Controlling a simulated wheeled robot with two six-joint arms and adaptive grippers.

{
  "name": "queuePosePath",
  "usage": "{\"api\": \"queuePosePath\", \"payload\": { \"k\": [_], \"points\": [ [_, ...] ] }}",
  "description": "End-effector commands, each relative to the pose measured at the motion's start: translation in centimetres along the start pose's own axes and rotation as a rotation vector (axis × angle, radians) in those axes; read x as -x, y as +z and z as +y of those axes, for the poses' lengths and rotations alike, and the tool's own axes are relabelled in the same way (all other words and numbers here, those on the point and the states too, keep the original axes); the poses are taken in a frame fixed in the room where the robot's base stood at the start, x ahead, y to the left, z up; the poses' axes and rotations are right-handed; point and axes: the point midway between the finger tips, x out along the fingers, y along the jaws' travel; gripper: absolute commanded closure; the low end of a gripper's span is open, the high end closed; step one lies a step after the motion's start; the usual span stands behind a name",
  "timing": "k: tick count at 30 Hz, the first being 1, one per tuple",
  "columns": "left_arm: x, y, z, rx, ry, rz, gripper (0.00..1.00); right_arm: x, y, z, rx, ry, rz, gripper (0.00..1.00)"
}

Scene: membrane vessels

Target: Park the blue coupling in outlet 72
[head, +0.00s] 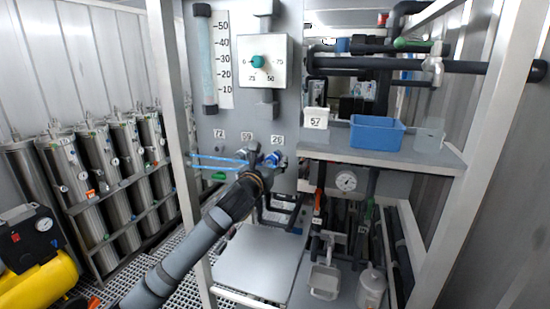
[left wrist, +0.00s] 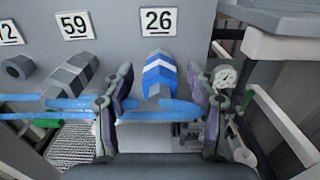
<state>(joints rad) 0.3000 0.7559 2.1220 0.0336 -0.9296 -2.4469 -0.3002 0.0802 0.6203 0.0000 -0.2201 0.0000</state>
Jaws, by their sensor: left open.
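The blue coupling (left wrist: 158,72), with pale bands, sits on the grey panel under label 26 (left wrist: 157,21); it shows small in the head view (head: 273,158). My left gripper (left wrist: 160,88) is open, with one finger on each side of the coupling's near end in the picture; contact cannot be told. A grey coupling (left wrist: 72,76) sits under label 59 (left wrist: 75,25), left of the gripper. Outlet 72 (left wrist: 17,67) is a bare dark stub at the far left; its label (head: 218,134) is readable in the head view. My right gripper is not in view.
Blue hoses (head: 218,162) run leftward in front of the panel, below the outlets. A shelf (head: 420,156) with a blue bin (head: 376,134) stands to the right. A frame post (head: 172,110) stands left of the outlets.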

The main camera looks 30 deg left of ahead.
Motion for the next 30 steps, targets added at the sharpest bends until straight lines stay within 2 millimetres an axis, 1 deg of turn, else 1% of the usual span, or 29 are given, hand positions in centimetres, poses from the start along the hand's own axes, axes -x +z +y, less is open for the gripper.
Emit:
{"api": "queuePosePath", "payload": {
  "k": [9,10,22,23,30],
  "points": [
    [0.00,-0.01,0.01,0.000,0.000,0.000,0.42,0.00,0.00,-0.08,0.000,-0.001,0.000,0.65],
    [0.00,-0.01,0.01,0.000,0.000,0.000,0.44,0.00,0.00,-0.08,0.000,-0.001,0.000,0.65],
    [0.00,0.00,0.01,0.000,0.000,0.000,0.98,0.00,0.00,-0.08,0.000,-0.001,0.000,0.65],
    [0.00,0.00,0.01,0.000,0.000,0.000,1.00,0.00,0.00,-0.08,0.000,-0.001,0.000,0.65],
    [0.16,-0.01,0.03,-0.001,0.000,-0.001,1.00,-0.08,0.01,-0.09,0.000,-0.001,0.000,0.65]
  ]
}}
